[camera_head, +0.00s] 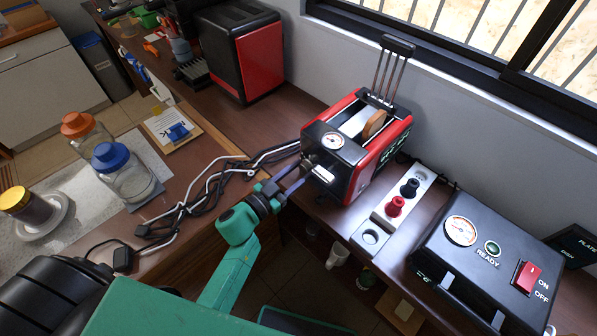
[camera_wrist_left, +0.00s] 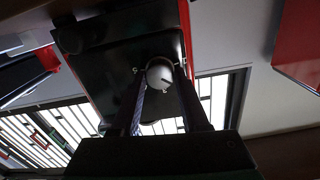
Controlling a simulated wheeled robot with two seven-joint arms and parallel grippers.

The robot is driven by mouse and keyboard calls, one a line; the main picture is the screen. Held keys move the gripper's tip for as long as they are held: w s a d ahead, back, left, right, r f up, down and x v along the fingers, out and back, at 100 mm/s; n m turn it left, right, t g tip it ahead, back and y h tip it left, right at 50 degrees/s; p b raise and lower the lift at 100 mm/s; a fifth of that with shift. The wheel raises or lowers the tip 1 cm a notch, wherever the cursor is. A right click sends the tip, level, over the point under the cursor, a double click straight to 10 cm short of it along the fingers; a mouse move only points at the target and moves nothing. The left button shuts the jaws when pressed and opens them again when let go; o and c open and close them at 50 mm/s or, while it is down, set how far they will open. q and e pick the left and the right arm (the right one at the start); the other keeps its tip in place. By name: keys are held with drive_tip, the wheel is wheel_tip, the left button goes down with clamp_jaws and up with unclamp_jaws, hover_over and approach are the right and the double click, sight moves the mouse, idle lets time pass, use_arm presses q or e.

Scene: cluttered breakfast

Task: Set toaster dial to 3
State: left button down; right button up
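The toaster (camera_head: 349,143) is red and black, with a round white gauge on its front and a slice of bread (camera_head: 374,125) in its top. Its dial (camera_wrist_left: 160,74) is a pale round knob on the black front panel in the left wrist view, with a short dark mark toward its lower right. Small white marks around it are too small to read surely. My left gripper (camera_head: 303,177) is at the toaster's front. Its fingers (camera_wrist_left: 161,76) are apart, one on each side of the dial; contact is unclear. My right gripper is not in view.
A black machine with a red switch (camera_head: 527,277) stands at the right. A metal strip with red and black knobs (camera_head: 395,206) lies beside the toaster. Cables (camera_head: 205,190) and jars with blue and orange lids (camera_head: 124,172) are at the left. A red-black appliance (camera_head: 240,52) stands behind.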

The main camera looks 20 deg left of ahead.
use_arm(q)
drive_tip(key=shift+m, duration=0.4)
drive_tip(key=m, duration=0.3)
drive_tip(key=shift+f+m+b, duration=0.15)
drive_tip(key=shift+m+b, duration=0.15)
drive_tip(key=shift+b, duration=0.05)
drive_tip(key=m+b, duration=0.1)
drive_tip(key=m, duration=0.4)
drive_tip(key=shift+b, duration=0.35)
drive_tip(key=shift+m, duration=0.3)
drive_tip(key=shift+c, duration=2.1)
unclamp_jaws()
